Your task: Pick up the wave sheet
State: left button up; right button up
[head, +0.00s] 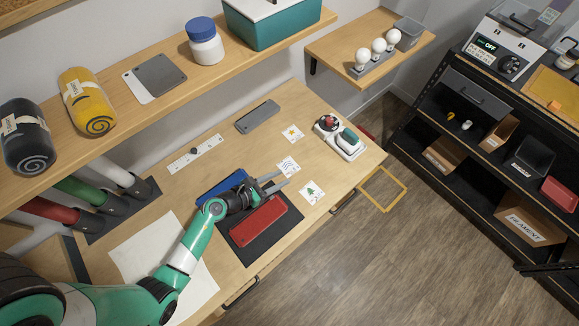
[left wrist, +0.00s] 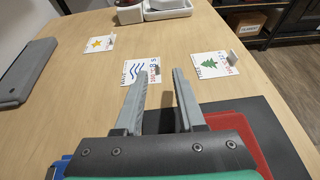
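The wave sheet (head: 288,166) is a small white card with blue wavy lines, lying on the wooden table between the star sheet (head: 293,133) and the tree sheet (head: 311,191). In the left wrist view the wave sheet (left wrist: 140,73) lies just beyond the fingertips, with a small grey piece at its right side. My left gripper (head: 279,181) is open, with nothing between its fingers. In the left wrist view its fingertips (left wrist: 162,74) reach toward the near edge of the wave sheet; I cannot tell whether they touch it. My right gripper is not in view.
A red case (head: 258,222) on a dark mat and a blue case (head: 220,185) lie beside my left gripper. A white tray (head: 341,138) with small items stands at the far right of the table. A grey case (head: 257,116) lies toward the back.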

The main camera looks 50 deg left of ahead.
aim_at(292, 172)
pick_arm(q)
jog(key=b+x, duration=0.1)
jog(key=x, duration=0.4)
jog(key=shift+w+f, duration=0.1)
grip_shut()
